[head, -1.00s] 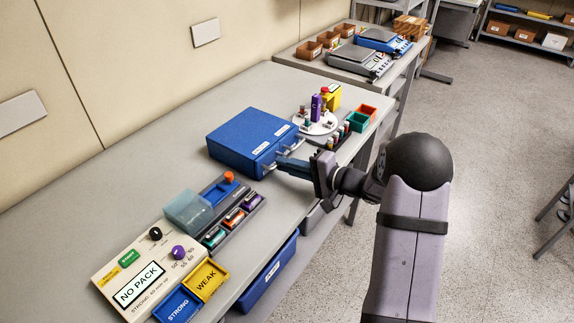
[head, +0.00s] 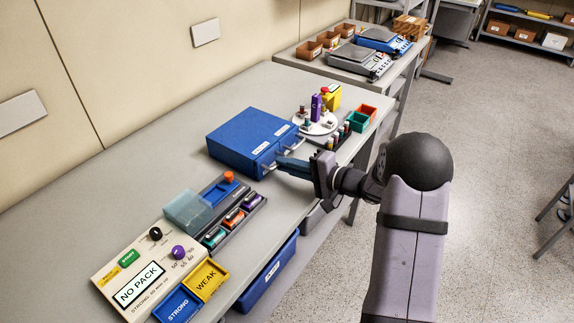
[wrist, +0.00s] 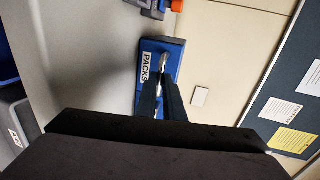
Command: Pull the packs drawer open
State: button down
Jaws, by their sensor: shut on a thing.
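The blue drawer cabinet (head: 245,138) stands on the bench, with white labels and pale handles on its front side. In the wrist view the blue drawer front (wrist: 176,50) carries a label reading PACKS (wrist: 146,68) and a metal handle (wrist: 164,62). My gripper (head: 282,162) reaches in from the right at the cabinet's front. Its two dark fingers (wrist: 163,92) are shut on the packs drawer handle, and they hide part of it. The drawer shows no clear gap from the cabinet in the head view.
Left of the cabinet is a grey tray of packs (head: 232,218) with an orange-topped block. A control panel (head: 145,275) reads NO PACK. A white round stand (head: 318,124) and small bins (head: 357,121) are to the right. Open floor lies in front of the bench.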

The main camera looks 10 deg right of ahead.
dwell(0.4)
jog(key=f+b+v, duration=0.1)
jog(key=b+v, duration=0.1)
jog(key=v, duration=0.5)
jog(key=f+b+v, duration=0.2)
jog(key=v, duration=0.5)
jog(key=shift+s+d+b, duration=0.35)
jog(key=shift+d+b, duration=0.05)
jog(key=shift+f, duration=0.1)
jog(key=c, duration=1.9)
grip_release()
jog(key=shift+o, duration=0.2)
jog(key=b+v, duration=0.1)
jog(key=v, duration=0.6)
jog(key=shift+s, duration=0.1)
